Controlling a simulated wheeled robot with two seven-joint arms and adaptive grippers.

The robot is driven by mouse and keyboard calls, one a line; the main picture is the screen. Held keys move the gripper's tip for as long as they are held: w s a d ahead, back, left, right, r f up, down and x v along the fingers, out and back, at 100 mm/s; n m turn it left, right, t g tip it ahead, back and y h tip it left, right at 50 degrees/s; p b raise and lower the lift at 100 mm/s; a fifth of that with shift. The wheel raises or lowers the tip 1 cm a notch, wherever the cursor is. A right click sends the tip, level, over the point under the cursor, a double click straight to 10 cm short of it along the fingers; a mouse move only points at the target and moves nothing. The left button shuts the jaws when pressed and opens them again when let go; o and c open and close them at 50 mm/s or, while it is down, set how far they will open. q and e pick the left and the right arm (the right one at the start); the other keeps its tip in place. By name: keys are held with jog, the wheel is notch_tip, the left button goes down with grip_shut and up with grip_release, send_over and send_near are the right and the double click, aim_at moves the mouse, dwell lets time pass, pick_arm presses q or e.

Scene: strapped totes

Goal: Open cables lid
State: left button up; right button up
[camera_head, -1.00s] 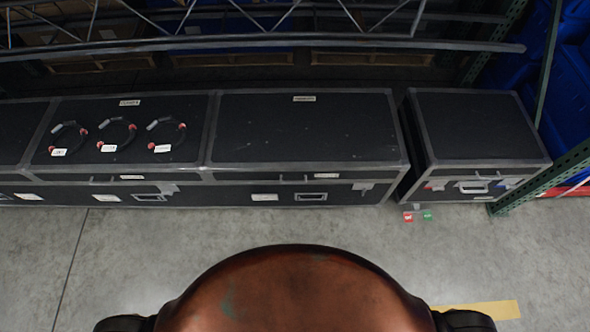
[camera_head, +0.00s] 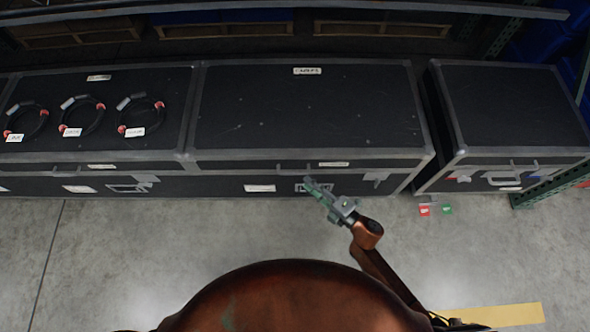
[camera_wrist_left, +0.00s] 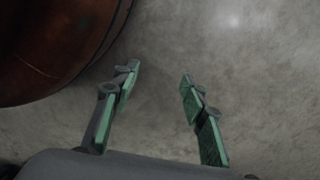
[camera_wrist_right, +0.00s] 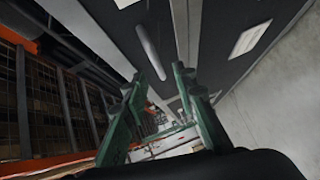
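A long black case (camera_head: 310,115) with a grey metal frame stands in the middle, its lid shut. A white label (camera_head: 307,71) lies on its lid, its text too small to read for sure. A bar handle (camera_head: 292,168) sits on the lid's front edge; a grey bar (camera_wrist_right: 150,52) also shows ahead of the fingers in the right wrist view. My right gripper (camera_head: 312,186) is in front of the case's front face, below the lid edge. Its fingers (camera_wrist_right: 158,75) are apart and empty. My left gripper (camera_wrist_left: 160,76) is open and empty over bare floor, outside the head view.
Another black case (camera_head: 95,120) adjoins on the left, with three coiled cables (camera_head: 83,116) on top. A smaller black case (camera_head: 510,110) stands on the right beyond a gap. Clear concrete floor (camera_head: 170,240) lies in front.

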aim_at(295, 173)
jog(key=b+x, duration=0.1)
jog(key=x, duration=0.5)
jog(key=shift+w+a+b, duration=0.2)
jog(key=shift+a+b, duration=0.2)
pick_arm(q)
jog(key=w+d+r, duration=0.2)
jog(key=w+r, duration=0.1)
jog(key=r, duration=0.2)
jog(key=shift+r, duration=0.35)
pick_arm(e)
jog(key=shift+w+a, duration=0.35)
jog(key=shift+r, duration=0.1)
jog(key=shift+c, duration=0.6)
grip_shut()
